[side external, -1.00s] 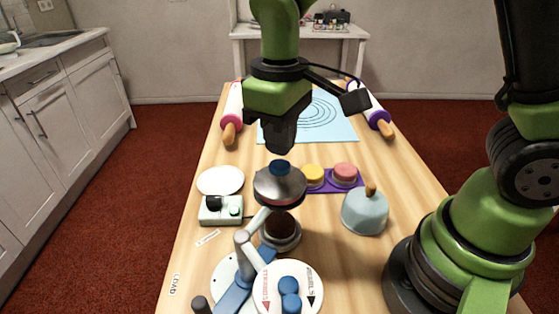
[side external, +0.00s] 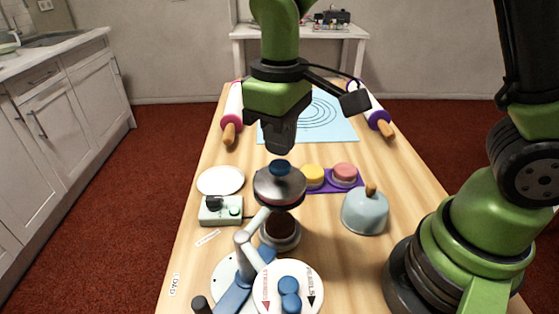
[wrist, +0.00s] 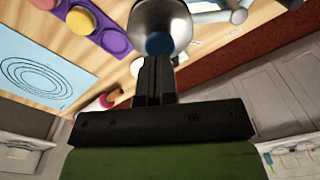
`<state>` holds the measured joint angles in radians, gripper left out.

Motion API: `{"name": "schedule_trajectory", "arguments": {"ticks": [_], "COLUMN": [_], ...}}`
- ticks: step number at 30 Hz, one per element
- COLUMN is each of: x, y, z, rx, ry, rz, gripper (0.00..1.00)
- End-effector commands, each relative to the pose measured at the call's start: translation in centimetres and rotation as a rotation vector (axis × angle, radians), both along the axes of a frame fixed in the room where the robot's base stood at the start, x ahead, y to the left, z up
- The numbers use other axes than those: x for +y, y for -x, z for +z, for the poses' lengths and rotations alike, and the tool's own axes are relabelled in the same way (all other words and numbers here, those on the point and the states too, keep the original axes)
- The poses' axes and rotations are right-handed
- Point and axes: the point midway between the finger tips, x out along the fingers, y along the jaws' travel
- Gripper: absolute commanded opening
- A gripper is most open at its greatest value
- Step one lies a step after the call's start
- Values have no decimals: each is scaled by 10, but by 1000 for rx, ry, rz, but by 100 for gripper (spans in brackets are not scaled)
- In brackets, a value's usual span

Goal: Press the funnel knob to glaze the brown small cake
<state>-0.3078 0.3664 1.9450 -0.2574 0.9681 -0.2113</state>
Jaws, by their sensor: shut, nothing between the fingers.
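The funnel (side external: 279,188) is a grey metal dome on an arm, with a blue knob (side external: 280,167) on top. The brown small cake (side external: 280,227) sits below the funnel on a small round stand (side external: 281,241); the funnel hides its upper part. My gripper (side external: 280,148) points down, shut and empty, just above the knob. In the wrist view my gripper's closed fingers (wrist: 155,62) reach to the blue knob (wrist: 159,43), in front of the funnel (wrist: 160,18). I cannot tell whether they touch the knob.
A purple tray (side external: 350,184) holds a yellow cake (side external: 313,175) and a pink cake (side external: 345,172). A blue-grey dome (side external: 365,211) stands right, a switch box (side external: 221,210) and white plate (side external: 220,181) left. A turntable with labels (side external: 303,294) is in front. Rolling pins and a blue mat (side external: 330,128) lie behind.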

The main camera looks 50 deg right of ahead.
Motion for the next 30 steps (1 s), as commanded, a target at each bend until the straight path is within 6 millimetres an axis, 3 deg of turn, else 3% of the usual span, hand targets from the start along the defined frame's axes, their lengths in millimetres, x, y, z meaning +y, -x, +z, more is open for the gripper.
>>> {"name": "schedule_trajectory", "arguments": {"ticks": [18, 30], "x": [0, 0], "y": [0, 0], "z": [-25, -30], "rx": [2, 3], "ry": [1, 1], "rz": [0, 0], "gripper": [0, 0]}}
